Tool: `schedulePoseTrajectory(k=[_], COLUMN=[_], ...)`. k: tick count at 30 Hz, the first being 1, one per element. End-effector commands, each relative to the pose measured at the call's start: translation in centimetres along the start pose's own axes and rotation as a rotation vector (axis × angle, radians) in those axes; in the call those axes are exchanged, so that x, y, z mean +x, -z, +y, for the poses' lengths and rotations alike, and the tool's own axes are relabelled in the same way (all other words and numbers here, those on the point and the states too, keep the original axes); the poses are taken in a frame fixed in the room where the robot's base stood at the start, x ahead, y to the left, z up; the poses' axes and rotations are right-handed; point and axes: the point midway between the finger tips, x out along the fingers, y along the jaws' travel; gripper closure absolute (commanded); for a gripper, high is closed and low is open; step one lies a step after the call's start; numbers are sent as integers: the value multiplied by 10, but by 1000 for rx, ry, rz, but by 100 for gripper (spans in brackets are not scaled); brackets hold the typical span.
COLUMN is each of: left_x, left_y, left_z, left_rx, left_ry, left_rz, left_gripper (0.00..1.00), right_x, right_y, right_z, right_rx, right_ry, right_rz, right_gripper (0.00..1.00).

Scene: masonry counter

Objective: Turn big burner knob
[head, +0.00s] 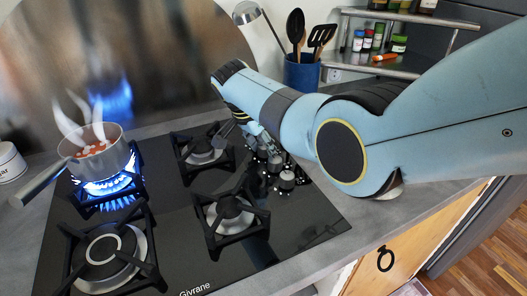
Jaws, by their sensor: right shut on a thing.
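The black cooktop (182,242) has a column of burner knobs along its right side. The nearest knob (287,181) and the one behind it (275,165) show. Knobs farther back are partly hidden by my right gripper. My right gripper (258,152) reaches down over the far part of the knob column and is shut on a knob there, mostly hidden by the gripper and arm. The large burner (103,250) at the front left has no visible flame. My left gripper is not in view.
A steaming pot (95,152) stands over a lit blue flame at the back left, its handle pointing left. A blue utensil holder (301,73) and a shelf with spice jars (367,40) stand behind. The front right counter (328,258) is clear.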

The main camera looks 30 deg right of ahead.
Motion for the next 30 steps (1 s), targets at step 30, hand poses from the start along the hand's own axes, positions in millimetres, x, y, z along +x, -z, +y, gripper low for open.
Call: schedulePoseTrajectory(k=[30], left_x=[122], left_y=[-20], left_z=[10], left_rx=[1], left_ry=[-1], left_rz=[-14], left_gripper=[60], right_x=[5], right_y=[0], right_z=[-4], right_rx=[857], right_ry=[-353], right_rz=[-1], right_gripper=[99])
